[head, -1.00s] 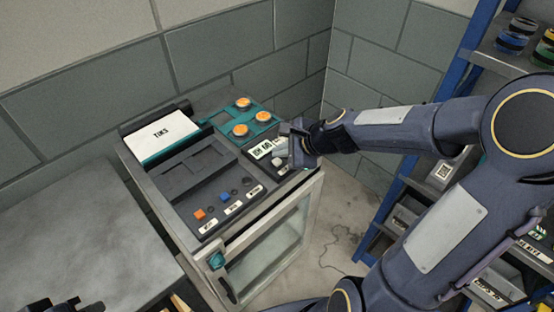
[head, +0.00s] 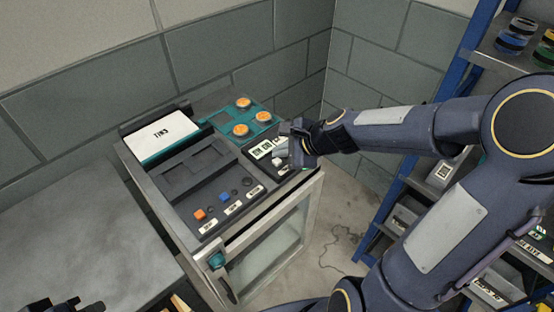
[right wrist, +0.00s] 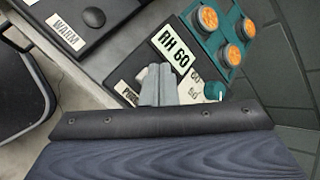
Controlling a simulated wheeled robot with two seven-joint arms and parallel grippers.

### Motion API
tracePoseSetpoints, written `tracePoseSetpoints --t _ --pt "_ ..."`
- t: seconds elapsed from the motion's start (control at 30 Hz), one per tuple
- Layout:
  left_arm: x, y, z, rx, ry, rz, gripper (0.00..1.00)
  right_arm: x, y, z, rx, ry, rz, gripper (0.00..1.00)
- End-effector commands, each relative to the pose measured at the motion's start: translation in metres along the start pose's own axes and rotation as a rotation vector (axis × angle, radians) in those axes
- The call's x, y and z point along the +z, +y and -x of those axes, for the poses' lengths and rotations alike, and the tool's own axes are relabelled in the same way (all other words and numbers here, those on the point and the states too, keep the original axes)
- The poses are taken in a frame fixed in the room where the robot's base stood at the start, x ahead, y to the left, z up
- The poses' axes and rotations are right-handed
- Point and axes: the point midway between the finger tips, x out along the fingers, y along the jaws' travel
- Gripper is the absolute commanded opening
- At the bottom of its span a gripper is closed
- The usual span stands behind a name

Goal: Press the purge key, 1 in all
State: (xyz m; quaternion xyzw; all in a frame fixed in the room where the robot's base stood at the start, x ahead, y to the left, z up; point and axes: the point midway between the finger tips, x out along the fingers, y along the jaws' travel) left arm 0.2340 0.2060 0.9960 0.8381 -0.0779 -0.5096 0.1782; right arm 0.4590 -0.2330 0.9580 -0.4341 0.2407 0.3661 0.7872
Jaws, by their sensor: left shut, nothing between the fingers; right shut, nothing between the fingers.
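The purge key looks like the small pale key (head: 278,161) on the black panel at the right rear of the cabinet top. In the right wrist view its label (right wrist: 127,94), partly covered, reads as PURGE, and my fingers hide the key itself. My right gripper (head: 294,156) is shut and empty, pointing down just beside the pale key. In the right wrist view its fingertips (right wrist: 158,84) cover the spot beside the label. I cannot tell whether they touch the key. My left gripper (head: 65,305) shows only as dark parts at the bottom left edge.
An RH 60 readout (right wrist: 174,54) adjoins the key. Orange round buttons on a teal plate (head: 263,117) stand behind. Orange (head: 199,214) and blue (head: 224,196) buttons sit on the front panel. A white screen (head: 162,137) is at left, a blue shelf rack (head: 394,200) at right.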

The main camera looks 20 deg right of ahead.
Motion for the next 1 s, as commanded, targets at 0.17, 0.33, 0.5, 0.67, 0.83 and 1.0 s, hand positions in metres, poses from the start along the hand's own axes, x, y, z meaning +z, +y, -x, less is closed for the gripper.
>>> tracePoseSetpoints --t 0.17,0.33,0.5,0.67,0.83,1.0 --pt "0.002 -0.0018 -0.0039 0.0 0.0 0.0 0.0 -0.0025 0.0025 -0.0034 0.0 0.0 0.0 0.0" --pt "0.0037 -0.0033 -0.0073 0.0 0.0 0.0 0.0 -0.0048 0.0048 -0.0065 0.0 0.0 0.0 0.0" --pt "0.0033 -0.003 -0.0065 0.0 0.0 0.0 0.0 -0.0043 0.0043 -0.0058 0.0 0.0 0.0 0.0" --pt "0.0034 -0.0031 -0.0067 0.0 0.0 0.0 0.0 -0.0044 0.0045 -0.006 0.0 0.0 0.0 0.0" --pt "0.0041 -0.0037 -0.0082 0.0 0.0 0.0 0.0 -0.0053 0.0054 -0.0073 0.0 0.0 0.0 0.0" --pt "0.005 -0.0045 -0.0099 0.0 0.0 0.0 0.0 -0.0063 0.0065 -0.0088 0.0 0.0 0.0 0.0"
